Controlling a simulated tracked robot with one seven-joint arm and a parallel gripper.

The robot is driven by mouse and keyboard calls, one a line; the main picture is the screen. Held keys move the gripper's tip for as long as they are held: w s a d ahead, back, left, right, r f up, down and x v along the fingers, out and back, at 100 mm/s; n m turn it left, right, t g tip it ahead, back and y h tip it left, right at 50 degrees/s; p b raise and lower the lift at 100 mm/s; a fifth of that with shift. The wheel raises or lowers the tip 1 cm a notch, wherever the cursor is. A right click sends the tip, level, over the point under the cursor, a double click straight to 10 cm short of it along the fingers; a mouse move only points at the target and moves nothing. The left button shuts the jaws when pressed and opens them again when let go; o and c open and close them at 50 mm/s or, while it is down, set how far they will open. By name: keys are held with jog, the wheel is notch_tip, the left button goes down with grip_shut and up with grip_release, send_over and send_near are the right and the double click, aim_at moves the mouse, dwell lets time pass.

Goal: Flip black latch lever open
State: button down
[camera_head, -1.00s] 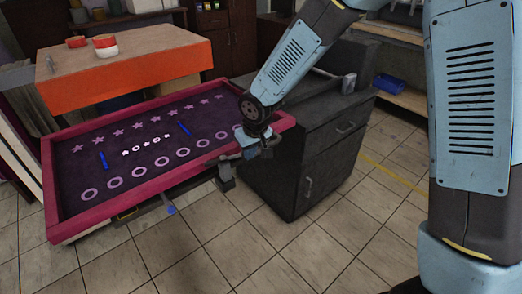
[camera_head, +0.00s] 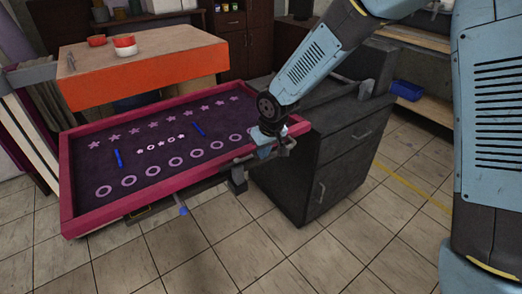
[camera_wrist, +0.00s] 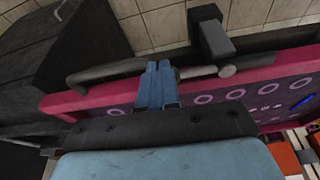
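The purple screen frame with a pink rim (camera_head: 85,213) lies tilted at the left in the head view. A dark latch with a blocky end (camera_head: 238,181) hangs at its near right edge. In the wrist view, this black block (camera_wrist: 210,36) stands out beyond the pink rim, beside a dark grey lever bar (camera_wrist: 105,72) with a rounded end. My gripper (camera_head: 266,152) is at the frame's right corner. In the wrist view, the blue fingers of my gripper (camera_wrist: 158,68) are close together and overlap the bar. Whether they touch it is hidden.
A dark cabinet (camera_head: 335,160) stands close at the right of the frame. An orange-fronted platen (camera_head: 150,80) with red and white bowls (camera_head: 123,43) is above the frame's far side. Tiled floor (camera_head: 250,250) is open in front.

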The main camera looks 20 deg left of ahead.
jog(key=shift+w+a, duration=0.1)
jog(key=shift+r, duration=0.1)
jog(key=s+d+r, duration=0.3)
jog(key=d+r, duration=0.4)
jog(key=r, duration=0.3)
jog(key=s+d+r+m+t+h, duration=0.1)
jog(key=d+r+m, duration=0.1)
jog(key=d+r, duration=0.35)
jog(key=d+r+m, duration=0.1)
jog(key=d+r, duration=0.1)
jog(key=d, duration=0.6)
jog(key=s+d+r+m+t+h, duration=0.1)
jog(key=d+r+m, duration=0.1)
jog(key=d+r, duration=0.35)
jog(key=s+d+r+m, duration=0.1)
jog(key=s+d+m, duration=0.1)
jog(key=s+d, duration=0.4)
jog(key=s+d+r+m+t, duration=0.1)
jog(key=s+d+r+m, duration=0.1)
jog(key=s+d, duration=0.5)
jog(key=d+m, duration=0.1)
jog(key=d, duration=0.3)
jog(key=shift+h, duration=0.3)
